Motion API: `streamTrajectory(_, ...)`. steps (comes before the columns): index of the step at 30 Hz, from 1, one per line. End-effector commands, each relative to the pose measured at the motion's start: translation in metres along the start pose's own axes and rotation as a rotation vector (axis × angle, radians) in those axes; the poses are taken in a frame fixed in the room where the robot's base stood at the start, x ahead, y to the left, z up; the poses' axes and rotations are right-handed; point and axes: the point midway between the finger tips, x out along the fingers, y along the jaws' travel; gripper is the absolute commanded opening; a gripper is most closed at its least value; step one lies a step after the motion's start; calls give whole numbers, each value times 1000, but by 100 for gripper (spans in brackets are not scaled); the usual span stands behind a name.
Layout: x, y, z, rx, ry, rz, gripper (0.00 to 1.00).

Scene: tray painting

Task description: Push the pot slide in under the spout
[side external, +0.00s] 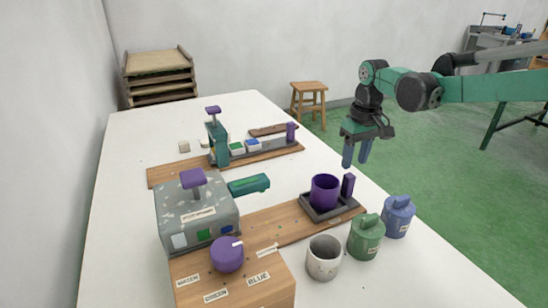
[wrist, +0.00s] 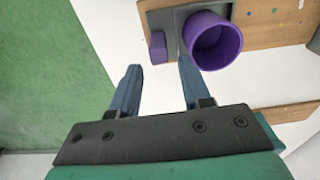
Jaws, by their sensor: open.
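The pot slide (side external: 318,215) is a dark shallow tray on a wooden board, at the board's right end. It carries a purple pot (side external: 324,190) and has an upright purple handle (side external: 348,186) on its outer side. In the wrist view the slide (wrist: 166,22), the pot (wrist: 213,40) and the handle (wrist: 158,46) are at the top. The teal spout (side external: 249,185) sticks out of a grey speckled machine (side external: 196,218), left of and apart from the pot. My gripper (side external: 355,160) is open and empty above and behind the handle; its fingers also show in the wrist view (wrist: 159,68).
A white cup (side external: 324,258), a green canister (side external: 366,237) and a blue canister (side external: 399,216) stand in front of the slide. A wooden box with a purple knob (side external: 227,254) is at the front. A second station (side external: 219,143) stands farther back. Bare white table lies between the boards.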

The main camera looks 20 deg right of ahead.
Motion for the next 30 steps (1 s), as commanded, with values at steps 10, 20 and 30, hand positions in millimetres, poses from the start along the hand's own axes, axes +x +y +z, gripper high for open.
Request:
streamTrajectory(10, 35, 3, -7, 0, -45, -3, 42)
streamTrajectory(20, 69, 3, -6, 0, -43, -3, 42)
streamTrajectory(30, 70, 3, -6, 0, -43, -3, 14)
